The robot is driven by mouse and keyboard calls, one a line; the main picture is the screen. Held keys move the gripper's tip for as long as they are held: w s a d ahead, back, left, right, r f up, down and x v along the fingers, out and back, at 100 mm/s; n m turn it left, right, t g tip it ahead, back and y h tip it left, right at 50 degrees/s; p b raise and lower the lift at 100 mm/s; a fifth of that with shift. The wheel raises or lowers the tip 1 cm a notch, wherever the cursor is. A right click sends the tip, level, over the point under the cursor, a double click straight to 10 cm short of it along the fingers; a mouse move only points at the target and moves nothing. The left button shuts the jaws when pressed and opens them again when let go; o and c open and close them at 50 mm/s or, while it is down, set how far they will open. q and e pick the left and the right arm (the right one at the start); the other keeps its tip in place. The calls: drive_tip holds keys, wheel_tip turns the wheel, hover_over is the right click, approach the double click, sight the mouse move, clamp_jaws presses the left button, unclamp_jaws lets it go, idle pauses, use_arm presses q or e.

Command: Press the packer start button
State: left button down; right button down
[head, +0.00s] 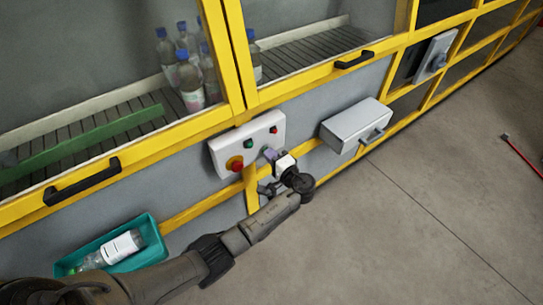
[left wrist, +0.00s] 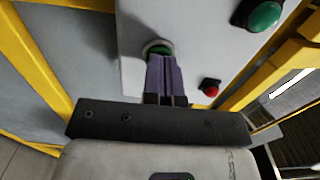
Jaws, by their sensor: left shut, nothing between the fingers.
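A white control panel (head: 222,150) is mounted on the yellow-framed machine. It carries a red mushroom button (head: 235,163) on a yellow base, a green button (head: 248,144) and a small red button (head: 273,130). My left gripper (head: 269,154) is shut and empty, with its fingertips at the panel's lower right part. In the left wrist view, the shut fingers (left wrist: 164,75) are at a green button in a pale ring (left wrist: 159,47), partly hidden by the tips. I cannot tell whether it is pressed in. The other green button (left wrist: 265,16) and the red button (left wrist: 210,87) show to the right. No button label is readable.
A grey box with a handle (head: 350,122) juts out right of the panel. A teal bin (head: 152,234) holding a bottle (head: 115,247) is at lower left. Bottles (head: 190,87) stand behind the yellow-framed doors with black handles (head: 82,181). The floor (head: 430,210) at right is mostly clear.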

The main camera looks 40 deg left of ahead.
use_arm(q)
drive_tip(key=shift+w+a+f, duration=0.1)
drive_tip(key=shift+a+f, duration=0.05)
drive_tip(key=shift+a, duration=0.5)
use_arm(e)
drive_tip(key=shift+s+d+f, duration=0.1)
drive_tip(key=shift+d, duration=0.35)
use_arm(q)
drive_tip(key=shift+d, duration=0.15)
drive_tip(key=p+v, duration=0.1)
drive_tip(key=v, duration=1.3)
drive_tip(key=shift+d+p, duration=0.2)
drive_tip(key=shift+p, duration=0.2)
use_arm(e)
drive_tip(key=shift+a+r, duration=0.25)
drive_tip(key=shift+r, duration=0.65)
use_arm(q)
drive_tip(key=shift+w, duration=0.15)
use_arm(e)
drive_tip(key=shift+a, duration=0.2)
